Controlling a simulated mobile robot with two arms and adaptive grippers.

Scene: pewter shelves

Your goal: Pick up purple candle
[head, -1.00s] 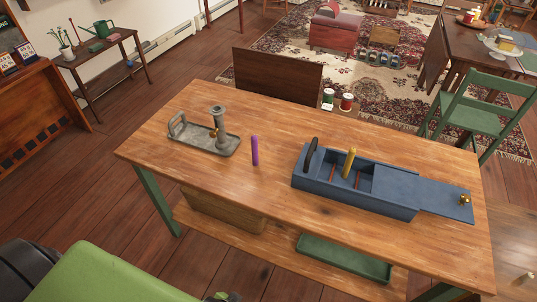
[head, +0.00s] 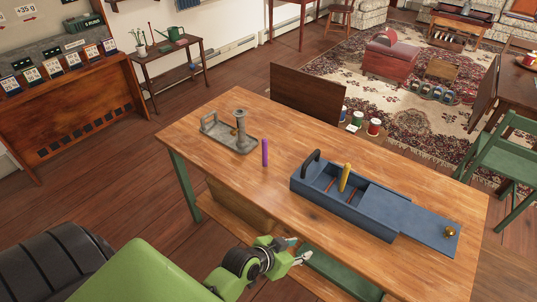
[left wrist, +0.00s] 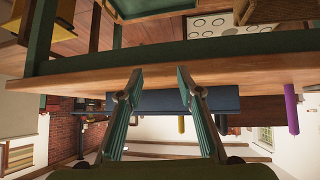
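The purple candle (head: 265,152) stands upright on the wooden table (head: 225,180), beside the grey metal tray with a candlestick. In the left wrist view, which looks upside down, the purple candle (left wrist: 291,108) shows at the right edge. My left gripper (head: 299,250) is in front of the table's near edge, below and to the right of the candle and apart from it. Its two fingers (left wrist: 160,90) are spread with nothing between them. My right gripper is in neither view.
The grey tray (head: 212,128) holds a candlestick (head: 241,130). A blue box (head: 340,208) with a yellow candle (head: 344,177) and a slid-out lid (head: 425,222) takes up the table's right part. The tabletop around the purple candle is clear.

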